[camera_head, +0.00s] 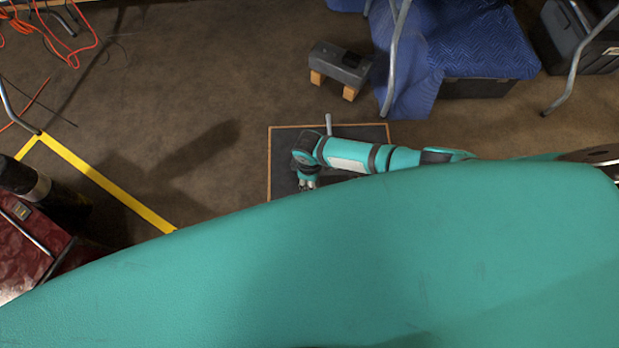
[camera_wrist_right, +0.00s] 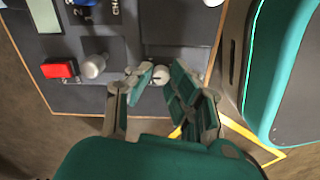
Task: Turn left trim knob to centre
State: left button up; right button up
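A dark control panel with a wooden edge (camera_head: 285,150) lies below my right arm, and it fills the upper part of the wrist view (camera_wrist_right: 112,98). My right gripper (camera_head: 307,184) hangs over its left part. In the wrist view the right gripper (camera_wrist_right: 162,72) has its fingers apart, on either side of a small silver round knob (camera_wrist_right: 160,77). I cannot tell whether they touch it. A second silver knob (camera_wrist_right: 93,66) stands to its left. No labels show which is the left trim knob, and no pointer mark is readable. My left gripper is not in view.
A red switch (camera_wrist_right: 58,69), a pale display (camera_wrist_right: 44,16) and a blue control (camera_wrist_right: 84,2) are on the panel. A grey box on wooden blocks (camera_head: 340,64) stands beyond it. Yellow tape (camera_head: 105,183) marks the floor at left.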

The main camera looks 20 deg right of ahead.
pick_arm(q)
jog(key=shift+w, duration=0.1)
pick_arm(e)
jog(key=shift+o, duration=0.3)
jog(key=shift+r, duration=0.1)
notch_tip(320, 180, up, 12)
dwell(0.3)
dwell(0.4)
